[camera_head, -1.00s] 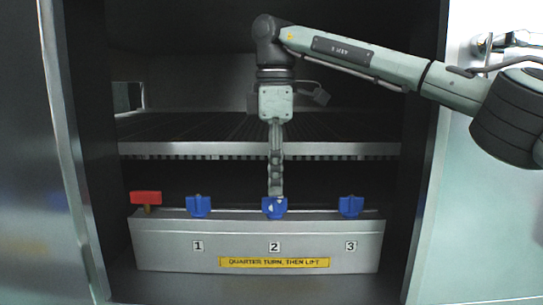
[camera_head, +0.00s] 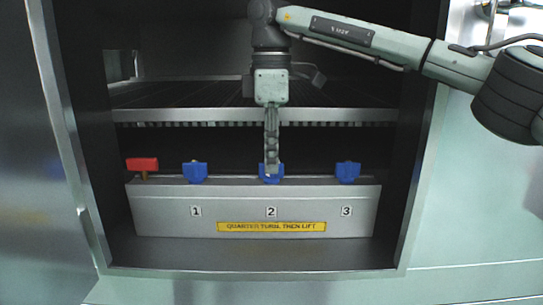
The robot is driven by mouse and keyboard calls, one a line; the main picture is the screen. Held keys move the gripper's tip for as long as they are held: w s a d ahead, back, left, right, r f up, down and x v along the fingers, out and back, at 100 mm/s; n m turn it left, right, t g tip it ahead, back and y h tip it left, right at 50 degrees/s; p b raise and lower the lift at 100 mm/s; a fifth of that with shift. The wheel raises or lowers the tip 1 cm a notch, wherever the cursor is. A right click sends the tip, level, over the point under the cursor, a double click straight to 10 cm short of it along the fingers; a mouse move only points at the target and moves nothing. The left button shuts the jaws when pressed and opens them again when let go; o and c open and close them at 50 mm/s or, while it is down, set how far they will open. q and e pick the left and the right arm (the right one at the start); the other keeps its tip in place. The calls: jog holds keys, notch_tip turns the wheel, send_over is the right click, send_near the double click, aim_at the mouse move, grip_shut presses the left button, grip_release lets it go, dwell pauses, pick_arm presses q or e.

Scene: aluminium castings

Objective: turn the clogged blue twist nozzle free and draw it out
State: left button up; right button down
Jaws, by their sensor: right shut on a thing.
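The blue twist nozzle above label 2 (camera_head: 279,176) sits in the top of the grey metal block (camera_head: 155,212). My right gripper (camera_head: 271,170) points straight down and is shut on this nozzle, and its fingers hide the nozzle's middle. The nozzle still sits at the block's top edge, level with its neighbours. A blue nozzle above label 1 (camera_head: 195,174) stands to its left and another above label 3 (camera_head: 347,173) to its right. My left gripper is not in view.
A red T-shaped handle (camera_head: 142,164) stands on the block's left end. A yellow label (camera_head: 272,227) reads "QUARTER TURN, THEN LIFT". A grated shelf (camera_head: 200,115) lies behind my gripper. Dark cabinet walls close in both sides.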

jog(key=shift+r+n+p, duration=0.15)
jog(key=shift+n+p, duration=0.35)
jog(key=shift+n, duration=0.2)
jog(key=shift+n+p, duration=0.4)
jog(key=shift+n, duration=0.6)
jog(key=n, duration=0.3)
jog(key=n, duration=0.4)
jog(key=shift+f, duration=0.2)
jog(key=shift+n, duration=1.2)
